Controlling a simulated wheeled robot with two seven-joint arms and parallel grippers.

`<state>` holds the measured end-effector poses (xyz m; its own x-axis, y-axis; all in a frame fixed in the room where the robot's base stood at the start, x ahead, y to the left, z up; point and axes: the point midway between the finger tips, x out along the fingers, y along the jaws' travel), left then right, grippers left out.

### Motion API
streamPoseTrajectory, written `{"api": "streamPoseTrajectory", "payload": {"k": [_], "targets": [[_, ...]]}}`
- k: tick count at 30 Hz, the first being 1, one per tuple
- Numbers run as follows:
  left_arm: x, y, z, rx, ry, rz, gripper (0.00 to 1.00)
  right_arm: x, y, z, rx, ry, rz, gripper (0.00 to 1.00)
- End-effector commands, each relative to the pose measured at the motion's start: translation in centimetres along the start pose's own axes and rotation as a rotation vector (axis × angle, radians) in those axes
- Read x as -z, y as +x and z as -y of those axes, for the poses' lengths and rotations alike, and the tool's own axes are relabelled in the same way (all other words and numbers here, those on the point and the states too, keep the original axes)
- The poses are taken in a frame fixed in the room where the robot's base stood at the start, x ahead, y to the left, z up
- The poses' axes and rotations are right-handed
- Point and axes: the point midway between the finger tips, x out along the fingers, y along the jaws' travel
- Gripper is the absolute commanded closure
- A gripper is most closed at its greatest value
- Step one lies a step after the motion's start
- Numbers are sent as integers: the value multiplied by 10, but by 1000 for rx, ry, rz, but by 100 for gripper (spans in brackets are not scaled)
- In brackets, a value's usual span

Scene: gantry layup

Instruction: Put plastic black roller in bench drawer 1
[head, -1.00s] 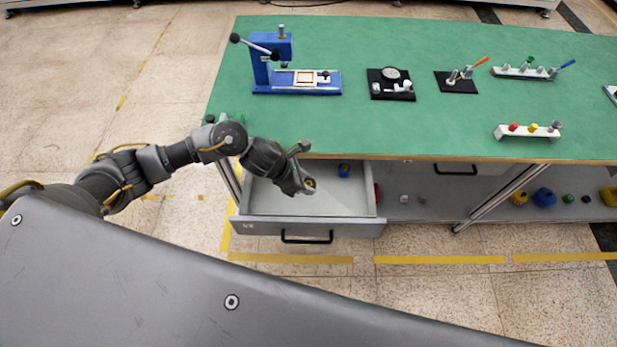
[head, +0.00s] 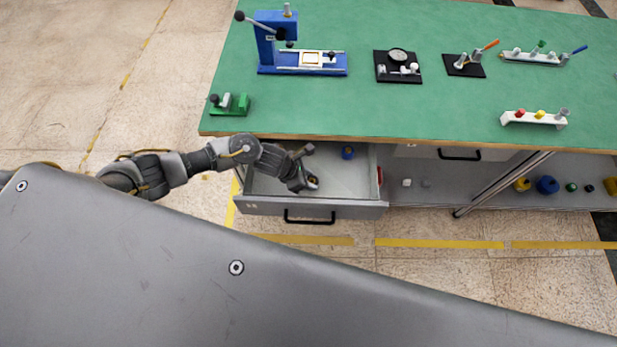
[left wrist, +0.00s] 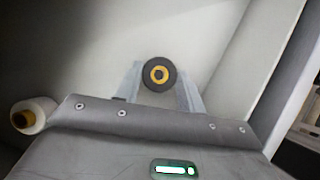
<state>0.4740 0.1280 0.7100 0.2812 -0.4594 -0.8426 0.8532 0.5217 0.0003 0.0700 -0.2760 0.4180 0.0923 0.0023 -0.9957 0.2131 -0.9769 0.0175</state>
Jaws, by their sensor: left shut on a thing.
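The gripper is shut on the roller. I cannot tell whether the roller touches the drawer floor. The drawer is pulled out under the bench's left end; its label is too small to read. My right gripper is not in view.
A blue roller (head: 348,152) and a red thing (head: 380,177) are at the drawer's back and right side. A white roller with a yellow core (left wrist: 33,115) shows in the left wrist view. The green bench top (head: 400,110) overhangs the drawer's back. Several fixtures stand on it.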

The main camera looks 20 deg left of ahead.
Motion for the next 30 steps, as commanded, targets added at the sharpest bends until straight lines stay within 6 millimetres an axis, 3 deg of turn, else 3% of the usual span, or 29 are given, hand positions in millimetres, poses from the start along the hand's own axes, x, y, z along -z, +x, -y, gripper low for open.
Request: {"api": "streamPoseTrajectory", "payload": {"k": [9, 10, 15, 26, 30], "targets": [[1, 3, 0, 0, 1, 1, 84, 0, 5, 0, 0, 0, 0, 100], [1, 2, 0, 0, 0, 1, 58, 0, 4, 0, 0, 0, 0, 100], [1, 1, 0, 0, 0, 1, 39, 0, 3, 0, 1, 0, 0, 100], [-1, -4, 0, 0, 0, 1, 39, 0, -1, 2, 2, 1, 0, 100], [-1, -25, -1, -1, 3, 3, 39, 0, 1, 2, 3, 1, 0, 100]]}}
